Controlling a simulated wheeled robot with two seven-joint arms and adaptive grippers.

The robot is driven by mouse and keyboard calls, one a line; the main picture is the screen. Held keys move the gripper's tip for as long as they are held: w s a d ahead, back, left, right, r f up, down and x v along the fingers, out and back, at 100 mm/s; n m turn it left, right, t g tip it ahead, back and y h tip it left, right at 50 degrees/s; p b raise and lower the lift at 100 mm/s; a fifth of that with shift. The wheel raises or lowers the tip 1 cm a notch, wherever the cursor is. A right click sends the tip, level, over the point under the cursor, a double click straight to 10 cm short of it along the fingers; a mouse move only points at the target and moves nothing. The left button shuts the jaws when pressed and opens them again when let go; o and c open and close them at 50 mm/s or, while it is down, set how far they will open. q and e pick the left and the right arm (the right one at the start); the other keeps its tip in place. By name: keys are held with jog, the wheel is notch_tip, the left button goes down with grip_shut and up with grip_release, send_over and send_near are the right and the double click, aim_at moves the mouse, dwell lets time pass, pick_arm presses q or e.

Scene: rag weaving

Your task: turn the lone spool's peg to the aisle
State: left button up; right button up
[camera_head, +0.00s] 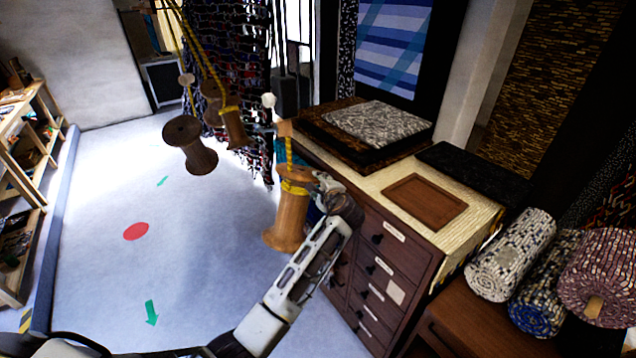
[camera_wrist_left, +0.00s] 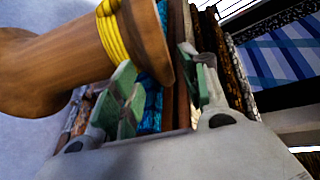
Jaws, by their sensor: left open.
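A lone wooden spool (camera_head: 287,222) with yellow cord wound near its top hangs from a yellow cord in the middle of the head view. A small tan piece (camera_head: 285,128) shows above it; I cannot tell whether it is the peg. My left gripper (camera_head: 328,190) is at the spool's upper right side. In the left wrist view, the spool (camera_wrist_left: 75,65) lies across the upper left, with its flange close to the green-padded fingers. The left gripper (camera_wrist_left: 160,82) is open there; whether it touches the spool is unclear. My right gripper is not in view.
Other spools (camera_head: 192,148) hang to the left on yellow cords. A drawer cabinet (camera_head: 385,275) stands close right of the gripper, with a brown tray (camera_head: 424,202) on top. Rolled rugs (camera_head: 512,255) lie at the right.

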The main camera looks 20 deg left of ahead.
pick_arm(q)
jog(key=shift+x, duration=0.8)
grip_shut()
